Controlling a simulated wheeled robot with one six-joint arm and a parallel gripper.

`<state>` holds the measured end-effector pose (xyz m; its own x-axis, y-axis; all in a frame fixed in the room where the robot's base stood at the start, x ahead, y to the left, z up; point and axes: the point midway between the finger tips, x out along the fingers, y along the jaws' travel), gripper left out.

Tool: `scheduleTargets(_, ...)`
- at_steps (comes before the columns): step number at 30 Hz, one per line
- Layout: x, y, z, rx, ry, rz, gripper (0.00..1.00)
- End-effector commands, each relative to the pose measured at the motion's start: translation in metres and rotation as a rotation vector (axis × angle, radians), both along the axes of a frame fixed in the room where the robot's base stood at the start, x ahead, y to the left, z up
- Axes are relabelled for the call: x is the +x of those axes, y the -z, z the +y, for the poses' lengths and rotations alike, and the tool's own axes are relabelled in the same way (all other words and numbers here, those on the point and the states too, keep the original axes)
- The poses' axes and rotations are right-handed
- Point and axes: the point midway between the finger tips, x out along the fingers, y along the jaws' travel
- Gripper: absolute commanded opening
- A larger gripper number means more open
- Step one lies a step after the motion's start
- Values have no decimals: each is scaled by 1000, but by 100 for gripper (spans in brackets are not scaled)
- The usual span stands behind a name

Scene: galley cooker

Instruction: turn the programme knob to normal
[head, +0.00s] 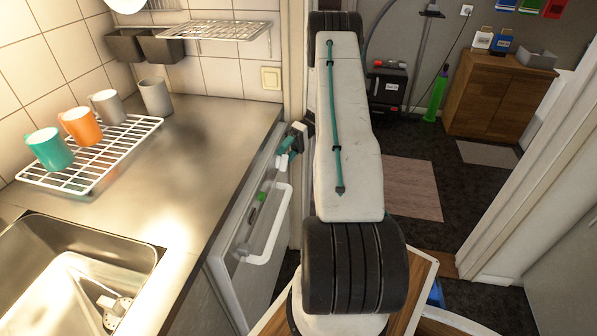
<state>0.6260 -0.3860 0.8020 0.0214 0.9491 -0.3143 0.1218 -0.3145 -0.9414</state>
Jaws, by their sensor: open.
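A light grey appliance front (268,262) with a white bar handle (276,238) is set under the counter, seen at a steep angle. A small green mark (262,196) and a dark patch show on its panel. My gripper (286,158), with small teal and white parts, is at the far upper end of this panel, close to its face. It is open, though its fingers are small here. I cannot make out the programme knob or its setting. I cannot tell whether the gripper touches anything.
A steel counter (205,150) with a sink (75,280) is at the left. A white rack (95,150) holds mugs. My arm fills the middle of the view. A doorway at the right opens onto a dark floor with a wooden cabinet (500,97).

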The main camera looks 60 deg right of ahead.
Motion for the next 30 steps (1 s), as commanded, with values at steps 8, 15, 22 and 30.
scheduleTargets(8, -46, -26, 32, 13, -3, -6, 82)
scheduleTargets(15, -96, -30, 61, 8, -1, -6, 41)
scheduleTargets(22, -127, -32, 77, 6, 2, -7, 41)
scheduleTargets(30, -135, -32, 83, 4, 0, -8, 41)
